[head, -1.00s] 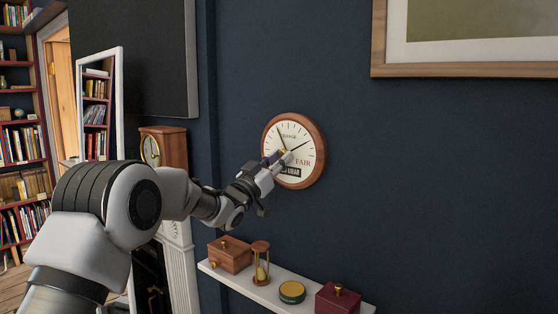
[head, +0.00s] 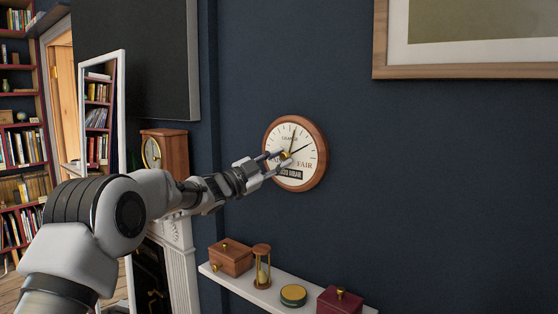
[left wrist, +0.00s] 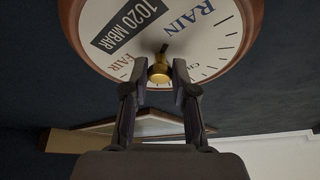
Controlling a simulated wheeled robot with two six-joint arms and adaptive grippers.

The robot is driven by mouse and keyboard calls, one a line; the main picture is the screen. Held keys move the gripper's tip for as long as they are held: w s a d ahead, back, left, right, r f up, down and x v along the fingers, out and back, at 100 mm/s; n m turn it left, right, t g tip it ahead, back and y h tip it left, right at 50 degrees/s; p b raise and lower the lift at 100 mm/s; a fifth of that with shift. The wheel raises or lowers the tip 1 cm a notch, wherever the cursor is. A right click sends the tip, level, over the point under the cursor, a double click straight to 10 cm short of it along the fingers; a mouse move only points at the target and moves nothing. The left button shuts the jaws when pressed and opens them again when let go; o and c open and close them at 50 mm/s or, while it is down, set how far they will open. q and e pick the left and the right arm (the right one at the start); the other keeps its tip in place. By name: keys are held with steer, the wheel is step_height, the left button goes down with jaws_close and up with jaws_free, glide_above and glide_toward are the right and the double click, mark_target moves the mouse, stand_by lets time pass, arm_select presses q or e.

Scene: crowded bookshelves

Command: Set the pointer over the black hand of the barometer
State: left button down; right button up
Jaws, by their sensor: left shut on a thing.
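The barometer (head: 322,152) is a round white dial in a wooden rim on the dark blue wall. Its rim also shows upside down in the left wrist view (left wrist: 250,35). In the head view, one hand, the pointer (head: 293,136), stands nearly upright, leaning slightly right. The black hand (head: 306,149) points to the upper right, so the two are apart. My left gripper (head: 282,157) is at the dial's centre, shut on the brass knob (left wrist: 159,71), with one finger on each side of it. The fingers hide part of the dial. My right gripper is out of view.
Below, a white shelf (head: 240,279) bears a wooden box (head: 230,259), an hourglass (head: 262,267), a round tin (head: 293,295) and a dark red box (head: 340,302). A wooden clock (head: 172,152) stands left. A framed picture (head: 440,72) hangs at upper right.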

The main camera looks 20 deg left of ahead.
arm_select(q)
steer(key=m+g+p, duration=0.1)
steer(key=m, duration=0.1)
steer(key=m+g+p, duration=0.1)
steer(key=m, duration=0.1)
steer(key=m+g, duration=0.1)
steer(key=m, duration=0.2)
steer(key=shift+a+r+p, duration=0.1)
steer(key=shift+r+p, duration=0.25)
steer(key=shift+p, duration=0.05)
steer(key=shift+f+m+g+p, duration=0.1)
steer(key=shift+m+g+p, duration=0.4)
steer(key=shift+m, duration=0.9)
steer(key=shift+f, duration=0.1)
steer(key=c, duration=0.9)
jaws_free()
steer(key=shift+r, duration=0.2)
